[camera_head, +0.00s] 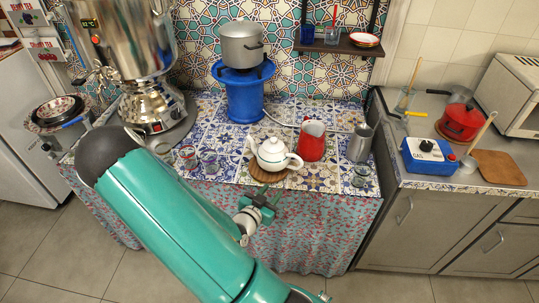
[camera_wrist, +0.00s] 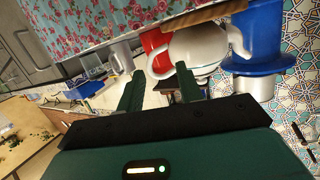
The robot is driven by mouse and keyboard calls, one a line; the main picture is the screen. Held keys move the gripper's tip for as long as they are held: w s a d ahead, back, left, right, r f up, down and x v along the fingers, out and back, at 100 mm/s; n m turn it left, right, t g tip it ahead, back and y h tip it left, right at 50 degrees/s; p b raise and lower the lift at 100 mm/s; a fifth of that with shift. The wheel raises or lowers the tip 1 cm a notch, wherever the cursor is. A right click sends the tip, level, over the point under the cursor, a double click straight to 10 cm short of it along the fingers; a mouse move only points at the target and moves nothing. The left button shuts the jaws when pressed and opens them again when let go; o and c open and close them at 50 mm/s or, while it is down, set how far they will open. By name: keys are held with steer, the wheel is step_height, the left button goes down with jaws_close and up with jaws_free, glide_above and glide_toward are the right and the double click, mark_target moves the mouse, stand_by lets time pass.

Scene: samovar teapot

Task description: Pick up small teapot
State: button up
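The small white teapot (camera_head: 272,155) stands upright on a round wooden trivet (camera_head: 262,176) near the front of the tiled table. Its spout points left and its handle right in the head view. My gripper (camera_head: 262,203) is in front of the table edge, just before the teapot and apart from it. In the wrist view, the fingers of my gripper (camera_wrist: 157,85) are spread with nothing between them. The teapot (camera_wrist: 200,46) shows there tilted by the camera's angle, beyond the right finger, which overlaps its edge in the picture.
A red pitcher (camera_head: 312,140) stands close right of the teapot, with a metal jug (camera_head: 361,143) farther right. Small glasses (camera_head: 210,163) stand to the left. A blue stand (camera_head: 244,97) with a grey pot (camera_head: 241,43) is behind. A large samovar (camera_head: 150,106) is at left.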

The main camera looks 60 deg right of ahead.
mark_target(300, 166)
steer(key=d, duration=0.5)
steer(key=s+d+r+h, duration=0.1)
steer(key=d, duration=0.4)
steer(key=s+d+r+h, duration=0.1)
steer(key=d, duration=0.4)
steer(key=shift+s+d, duration=0.2)
steer(key=shift+s, duration=0.05)
steer(key=shift+c, duration=0.3)
jaws_close()
